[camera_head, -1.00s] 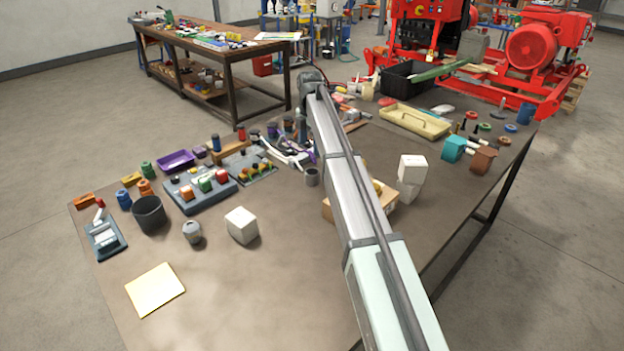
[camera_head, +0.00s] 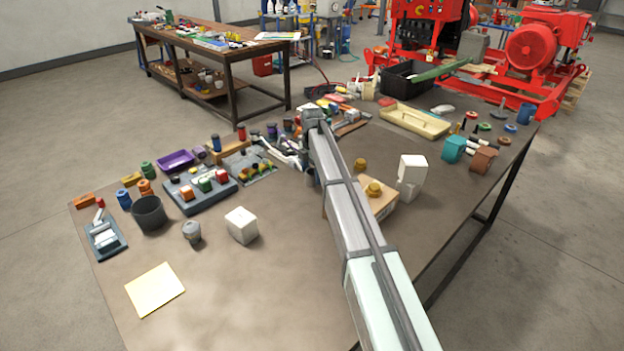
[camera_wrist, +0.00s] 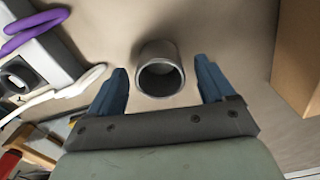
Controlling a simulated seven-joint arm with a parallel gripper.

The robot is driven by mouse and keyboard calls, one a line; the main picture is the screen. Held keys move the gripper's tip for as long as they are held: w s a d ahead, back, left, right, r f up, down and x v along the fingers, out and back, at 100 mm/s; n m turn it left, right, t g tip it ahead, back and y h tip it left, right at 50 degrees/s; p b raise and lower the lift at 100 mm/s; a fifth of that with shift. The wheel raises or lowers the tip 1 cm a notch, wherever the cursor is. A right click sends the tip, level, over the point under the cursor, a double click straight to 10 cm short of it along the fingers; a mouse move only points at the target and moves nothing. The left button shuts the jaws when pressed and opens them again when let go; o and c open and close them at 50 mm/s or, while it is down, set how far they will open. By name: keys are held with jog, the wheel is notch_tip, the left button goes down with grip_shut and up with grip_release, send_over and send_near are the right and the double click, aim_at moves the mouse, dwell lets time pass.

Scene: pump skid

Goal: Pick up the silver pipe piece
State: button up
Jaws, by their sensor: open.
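The silver pipe piece (camera_wrist: 160,70) is a short grey hollow cylinder. In the wrist view it stands on the table with its round opening facing the camera. My gripper (camera_wrist: 161,82) is open, with one blue finger on each side of the pipe piece. The fingers appear apart from it, with a gap on both sides. In the head view my arm and wrist cover most of the place where the pipe piece stands.
A cardboard-coloured box (camera_head: 380,207) with round yellow pieces stands right of my gripper. To the left are a grey tray with fittings (camera_head: 250,166) and white and purple tools (camera_wrist: 50,98).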

jog(key=shift+f, duration=0.3)
jog(key=shift+c, duration=0.3)
jog(key=c, duration=1.1)
